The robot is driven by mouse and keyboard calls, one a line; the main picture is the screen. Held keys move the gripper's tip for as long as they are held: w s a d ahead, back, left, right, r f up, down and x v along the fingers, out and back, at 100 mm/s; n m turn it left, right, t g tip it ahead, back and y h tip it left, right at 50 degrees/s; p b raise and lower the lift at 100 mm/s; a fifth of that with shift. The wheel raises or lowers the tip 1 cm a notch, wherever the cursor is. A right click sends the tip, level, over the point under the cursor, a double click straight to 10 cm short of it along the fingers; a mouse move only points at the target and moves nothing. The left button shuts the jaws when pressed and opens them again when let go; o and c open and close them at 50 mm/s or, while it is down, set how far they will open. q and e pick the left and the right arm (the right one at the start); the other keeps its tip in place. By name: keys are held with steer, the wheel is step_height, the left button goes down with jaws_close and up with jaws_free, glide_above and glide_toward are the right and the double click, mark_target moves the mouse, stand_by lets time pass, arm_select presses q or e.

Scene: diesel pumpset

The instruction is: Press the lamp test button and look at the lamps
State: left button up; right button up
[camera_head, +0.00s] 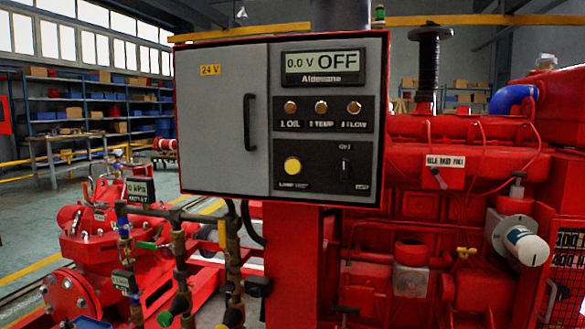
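The control panel (228,170) faces me in the middle of the view, a red-edged box with a grey door and a dark handle. A yellow round button (292,166) sits at the lower left of its right half, over a small label that appears to read lamp test. Three lamps sit in a row above: the left lamp (290,107), the middle lamp (321,107) and the right lamp (354,107). They look amber-brown and I cannot tell whether any is lit. The display (325,62) reads 0.0 V OFF. Neither gripper shows.
A rotary switch (346,170) is right of the yellow button. A red engine (445,220) stands behind the panel on the right. A red pump (95,235) and several pipes stand at lower left. Shelves (85,110) line the back wall.

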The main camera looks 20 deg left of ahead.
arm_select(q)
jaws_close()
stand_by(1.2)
